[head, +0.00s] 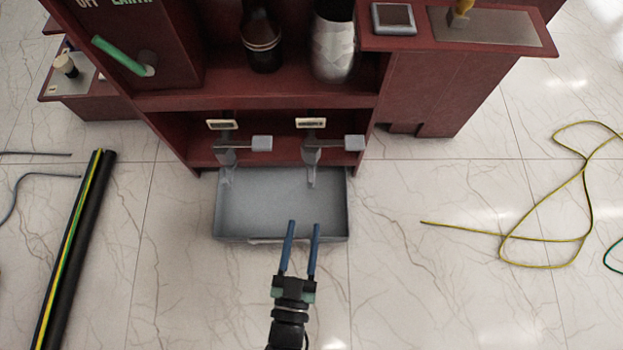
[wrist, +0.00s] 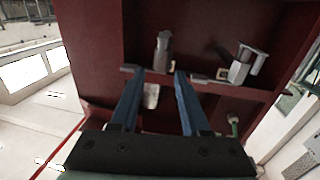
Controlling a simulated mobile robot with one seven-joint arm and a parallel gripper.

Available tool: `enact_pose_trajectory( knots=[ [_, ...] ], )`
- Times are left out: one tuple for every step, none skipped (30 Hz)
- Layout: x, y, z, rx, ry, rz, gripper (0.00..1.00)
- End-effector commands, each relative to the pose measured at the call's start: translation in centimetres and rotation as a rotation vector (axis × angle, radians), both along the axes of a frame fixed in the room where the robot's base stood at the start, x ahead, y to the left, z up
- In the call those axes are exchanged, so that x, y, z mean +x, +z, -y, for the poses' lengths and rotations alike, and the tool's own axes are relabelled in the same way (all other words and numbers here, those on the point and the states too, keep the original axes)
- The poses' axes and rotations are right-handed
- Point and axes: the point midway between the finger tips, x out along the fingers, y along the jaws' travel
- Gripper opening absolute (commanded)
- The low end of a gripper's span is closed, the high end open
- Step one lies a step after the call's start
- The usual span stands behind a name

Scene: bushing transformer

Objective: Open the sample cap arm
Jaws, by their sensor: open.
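Two grey taps hang under the lower shelf of a dark red cabinet. The left tap (head: 227,153) and the right tap (head: 312,153) each have a short grey arm with a block end. The left arm (head: 261,143) and right arm (head: 353,143) both point right. I cannot tell which is the sample cap arm. My gripper (head: 304,224) has two blue fingers, spread apart and empty, in front of the taps and over the tray's front edge in the head view. Grey fittings show beyond the fingers (wrist: 158,72) in the wrist view, one upper middle (wrist: 163,50), one right (wrist: 241,66).
A grey tray (head: 280,232) lies on the floor below the taps. A dark bottle (head: 261,42) and a silver container (head: 334,45) stand on the shelf above. A striped black pipe (head: 75,245) lies left; a yellow-green cable (head: 545,239) lies right. Floor between is clear.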

Motion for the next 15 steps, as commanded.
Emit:
enact_pose_trajectory(
  knots=[
    [1.0,-0.1,0.1,0.001,0.000,0.006,0.46],
    [1.6,-0.1,0.2,0.002,0.001,0.006,0.46],
    [2.4,-0.2,0.4,0.001,0.000,0.007,0.46],
    [3.1,-0.2,0.5,0.000,0.000,0.007,0.46],
    [3.8,-0.2,0.6,0.001,0.000,0.007,0.46],
    [4.6,-0.2,0.7,0.002,-0.001,0.008,0.46],
    [5.3,-0.3,0.8,0.001,0.000,0.007,0.46],
    [5.9,-0.2,0.9,0.001,0.000,0.007,0.46],
    [6.7,-0.2,1.0,0.002,0.000,0.007,0.46],
    [7.3,-0.2,1.1,0.002,0.000,0.007,0.46],
    [7.8,-0.2,1.2,0.001,0.000,0.007,0.46],
    [8.5,-0.2,1.3,0.001,0.000,0.006,0.46],
    [9.0,-0.2,1.4,0.002,0.000,0.006,0.46],
    [9.4,-0.2,1.5,0.001,0.000,0.005,0.46],
    [9.9,-0.2,1.6,0.000,0.000,0.004,0.46]
  ],
)
